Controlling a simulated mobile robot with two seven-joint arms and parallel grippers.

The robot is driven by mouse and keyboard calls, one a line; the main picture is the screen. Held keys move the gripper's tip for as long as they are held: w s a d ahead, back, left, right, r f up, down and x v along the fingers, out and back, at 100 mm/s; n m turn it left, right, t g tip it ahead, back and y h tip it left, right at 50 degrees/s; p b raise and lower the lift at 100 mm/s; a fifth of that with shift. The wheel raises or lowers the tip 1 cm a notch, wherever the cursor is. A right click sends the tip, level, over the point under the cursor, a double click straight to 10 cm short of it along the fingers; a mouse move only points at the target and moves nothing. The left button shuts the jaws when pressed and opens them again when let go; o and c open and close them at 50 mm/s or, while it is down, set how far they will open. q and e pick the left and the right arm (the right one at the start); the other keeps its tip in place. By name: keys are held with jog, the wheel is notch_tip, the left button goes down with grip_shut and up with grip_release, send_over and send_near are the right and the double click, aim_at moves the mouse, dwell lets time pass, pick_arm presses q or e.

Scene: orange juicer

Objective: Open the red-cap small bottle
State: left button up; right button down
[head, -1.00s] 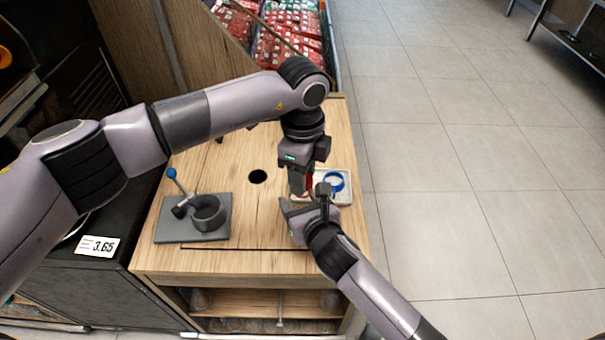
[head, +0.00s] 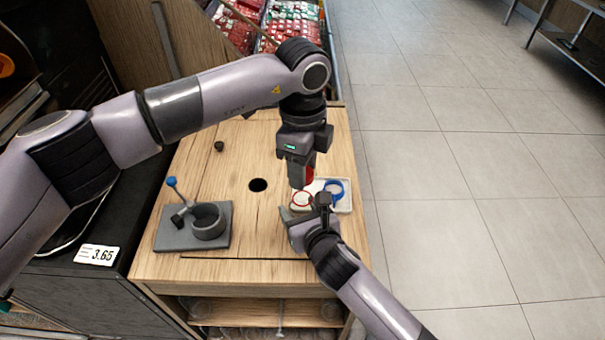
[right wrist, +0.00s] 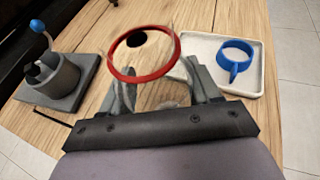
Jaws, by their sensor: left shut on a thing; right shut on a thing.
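My left gripper (head: 302,178) points down above the bottle, shut on the red cap (head: 310,174), which is partly hidden by the fingers. The small bottle, a clear jar with a red rim (head: 301,198), stands just below it; the cap is apart from the rim. My right gripper (head: 296,214) is shut on the bottle from the front. In the right wrist view, the bottle's open red-ringed mouth (right wrist: 116,69) shows between the fingers of my right gripper (right wrist: 166,92); the left gripper is not visible there.
A white tray (head: 344,207) with a blue ring-shaped cup (head: 334,187) is right of the bottle. A grey juicer base (head: 222,239) with a blue-knobbed lever stands at left. A round hole (head: 258,185) and a small dark knob (head: 219,146) are on the wooden table (head: 240,160).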

jog(key=shift+c, duration=0.8)
grip_release()
